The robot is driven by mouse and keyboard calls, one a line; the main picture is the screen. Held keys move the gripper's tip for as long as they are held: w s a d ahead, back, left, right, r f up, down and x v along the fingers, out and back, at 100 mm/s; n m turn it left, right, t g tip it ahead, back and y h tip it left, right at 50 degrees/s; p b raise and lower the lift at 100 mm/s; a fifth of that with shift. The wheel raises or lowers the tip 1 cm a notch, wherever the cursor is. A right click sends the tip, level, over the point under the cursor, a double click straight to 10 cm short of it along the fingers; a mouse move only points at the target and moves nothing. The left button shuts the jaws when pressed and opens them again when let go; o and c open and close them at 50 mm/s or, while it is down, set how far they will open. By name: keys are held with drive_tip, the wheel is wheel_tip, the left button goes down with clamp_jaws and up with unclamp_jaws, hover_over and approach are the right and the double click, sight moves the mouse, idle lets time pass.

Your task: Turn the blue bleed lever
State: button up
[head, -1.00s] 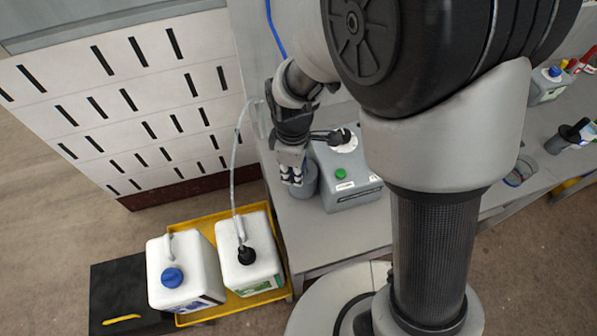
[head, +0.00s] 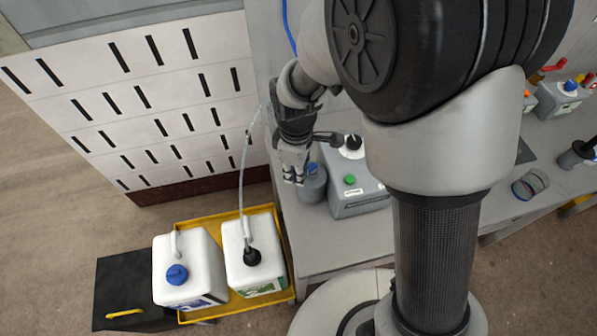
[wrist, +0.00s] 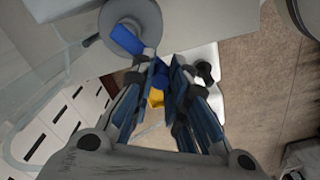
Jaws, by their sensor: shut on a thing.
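The blue bleed lever (wrist: 127,40) sits on top of a round grey canister (wrist: 150,20) in the wrist view. In the head view the lever (head: 311,168) shows just right of my gripper (head: 293,178), on the small grey canister (head: 313,187) at the bench's left end. In the wrist view my gripper (wrist: 164,66) has its fingers close together, and the lever's near end meets the left fingertip. My gripper is shut on the lever, though the contact itself is hard to see.
A grey box with a green button (head: 350,180) stands right of the canister. Below, a yellow tray (head: 290,262) holds two white jugs, one with a blue cap (head: 177,275), one with a black cap and clear hose. A white slotted cabinet (head: 130,100) stands at left.

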drive_tip(key=shift+f, duration=0.25)
drive_tip(key=shift+w+a, duration=0.4)
drive_tip(key=shift+w, duration=0.2)
drive_tip(key=shift+w+a, duration=0.15)
drive_tip(key=shift+w, duration=0.3)
drive_tip(key=o, duration=0.9)
drive_tip(key=shift+w, duration=0.25)
drive_tip(key=shift+c, duration=0.2)
drive_tip(key=o, duration=1)
drive_tip(key=shift+a+r, duration=0.1)
drive_tip(key=shift+p, duration=0.3)
